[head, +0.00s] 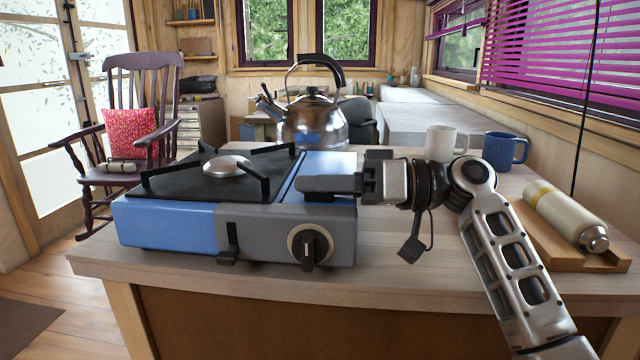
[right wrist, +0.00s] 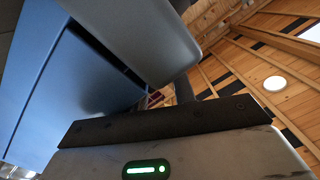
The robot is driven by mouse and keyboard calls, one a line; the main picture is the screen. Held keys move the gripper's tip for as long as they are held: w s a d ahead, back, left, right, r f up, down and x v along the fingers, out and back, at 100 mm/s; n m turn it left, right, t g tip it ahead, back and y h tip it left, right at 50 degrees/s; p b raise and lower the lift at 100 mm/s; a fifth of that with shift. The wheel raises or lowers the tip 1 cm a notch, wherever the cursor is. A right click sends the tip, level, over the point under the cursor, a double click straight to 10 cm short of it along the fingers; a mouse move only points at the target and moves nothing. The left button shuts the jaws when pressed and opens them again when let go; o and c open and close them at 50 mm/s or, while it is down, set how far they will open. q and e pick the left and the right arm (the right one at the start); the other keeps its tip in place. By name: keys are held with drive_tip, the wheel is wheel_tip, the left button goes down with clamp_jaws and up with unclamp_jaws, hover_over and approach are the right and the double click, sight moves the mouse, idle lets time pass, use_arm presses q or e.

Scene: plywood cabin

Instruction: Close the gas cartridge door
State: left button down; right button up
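A blue and grey gas stove (head: 165,222) stands on the wooden counter, its black knob (head: 311,246) and dark lever facing me. Its right-hand section has a blue top panel (head: 335,162), taken as the cartridge door; the head view does not clearly show how far it is open. My right gripper (head: 308,186) reaches in from the right, its dark fingers over the front part of that section. Contact and finger spacing cannot be told. The right wrist view shows blue and grey stove surfaces (right wrist: 75,85) close by, with a dark gap between them. My left gripper is not in view.
A steel kettle (head: 312,122) stands behind the stove. A white mug (head: 446,143) and blue mug (head: 504,150) stand behind my right arm. A cream flask (head: 565,214) lies on a wooden board (head: 545,238) at right. The counter's front strip (head: 420,285) is clear.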

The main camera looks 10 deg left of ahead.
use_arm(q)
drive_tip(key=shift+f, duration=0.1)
use_arm(e)
drive_tip(key=shift+w+f, duration=0.1)
drive_tip(key=shift+f, duration=0.75)
drive_tip(key=shift+w+d, duration=0.1)
drive_tip(key=shift+d, duration=0.2)
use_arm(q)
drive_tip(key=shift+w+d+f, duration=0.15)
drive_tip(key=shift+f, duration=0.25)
use_arm(e)
drive_tip(key=w+d+r, duration=0.1)
drive_tip(key=d+r, duration=0.1)
drive_tip(key=d, duration=1.3)
drive_tip(key=shift+w+d, duration=0.15)
drive_tip(key=shift+w, duration=0.25)
drive_tip(key=shift+r, duration=0.1)
